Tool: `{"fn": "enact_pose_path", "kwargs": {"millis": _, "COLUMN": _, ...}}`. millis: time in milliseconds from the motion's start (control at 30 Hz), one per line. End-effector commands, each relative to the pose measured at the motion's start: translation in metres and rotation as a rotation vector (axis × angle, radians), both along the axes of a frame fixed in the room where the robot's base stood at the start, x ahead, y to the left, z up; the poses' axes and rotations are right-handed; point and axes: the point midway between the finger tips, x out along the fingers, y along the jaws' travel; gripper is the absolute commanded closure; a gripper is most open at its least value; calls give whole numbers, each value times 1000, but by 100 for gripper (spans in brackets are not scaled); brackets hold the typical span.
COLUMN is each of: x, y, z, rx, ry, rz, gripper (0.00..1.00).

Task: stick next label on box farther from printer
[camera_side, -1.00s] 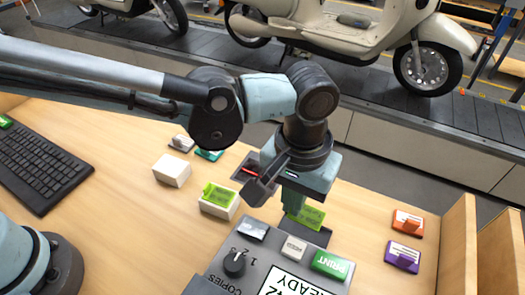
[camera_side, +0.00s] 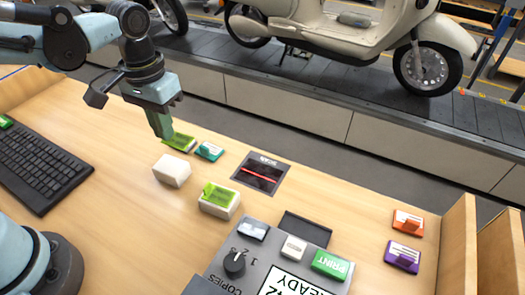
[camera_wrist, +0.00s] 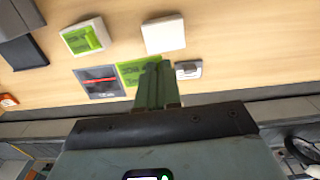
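My gripper (camera_side: 163,134) is shut on a lime-green label (camera_side: 181,142), above the table's far side and up-left of the boxes in the side view. In the wrist view the fingers (camera_wrist: 155,84) overlap the label (camera_wrist: 131,72), which has dark print. The plain white box (camera_side: 172,171) is farther from the printer, with no label visible on it; it also shows in the wrist view (camera_wrist: 163,35). The nearer white box (camera_side: 221,209) bears a lime-green label (camera_side: 217,194). The printer (camera_side: 255,262) has an empty dark output slot area (camera_side: 304,229).
A teal tagged piece (camera_side: 209,151) lies right of the held label. A dark scanner panel with a red line (camera_side: 261,174) is set in the table. Orange (camera_side: 407,222) and purple (camera_side: 402,257) pieces lie at right; a keyboard (camera_side: 40,165) is at left. A conveyor carries scooters behind.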

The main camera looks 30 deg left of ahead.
Motion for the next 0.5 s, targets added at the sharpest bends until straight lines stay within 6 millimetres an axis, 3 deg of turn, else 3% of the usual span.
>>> {"fn": "enact_pose_path", "kwargs": {"millis": 100, "x": -9, "y": 22, "z": -3, "rx": 0, "ry": 0, "rz": 11, "gripper": 100}}
{"fn": "enact_pose_path", "kwargs": {"millis": 200, "x": -13, "y": 29, "z": -5, "rx": 0, "ry": 0, "rz": 12, "gripper": 100}}
{"fn": "enact_pose_path", "kwargs": {"millis": 500, "x": -14, "y": 32, "z": -20, "rx": 0, "ry": 0, "rz": 11, "gripper": 100}}
